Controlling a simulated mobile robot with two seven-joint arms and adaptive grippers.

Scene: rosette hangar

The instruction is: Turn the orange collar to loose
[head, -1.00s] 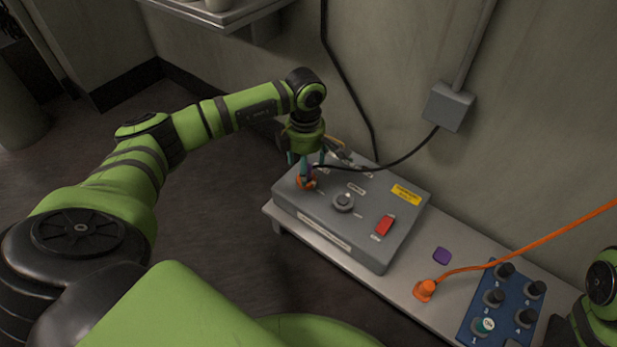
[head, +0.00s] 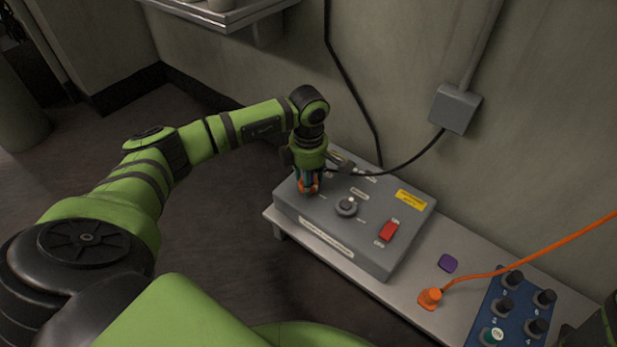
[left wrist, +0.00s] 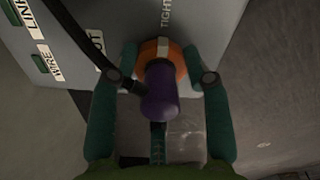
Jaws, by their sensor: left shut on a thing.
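The orange collar (head: 307,188) sits at the left end of the grey box (head: 330,249). In the left wrist view the collar (left wrist: 148,49) surrounds the base of a purple plug (left wrist: 160,92) and has a pale stripe pointing towards the word TIGHT. A black cable joins the plug's side. My left gripper (head: 309,184) comes down from above, shut on the collar. In the left wrist view its two green fingers (left wrist: 161,58) press on either side of the collar. The word for the other collar position is hidden or unreadable.
The box also carries a grey knob (head: 346,206), a red switch (head: 389,231) and a yellow label (head: 411,199). An orange plug (head: 430,298) with an orange cable, a purple piece (head: 447,263) and a blue panel of knobs (head: 515,311) are on the bench to the right.

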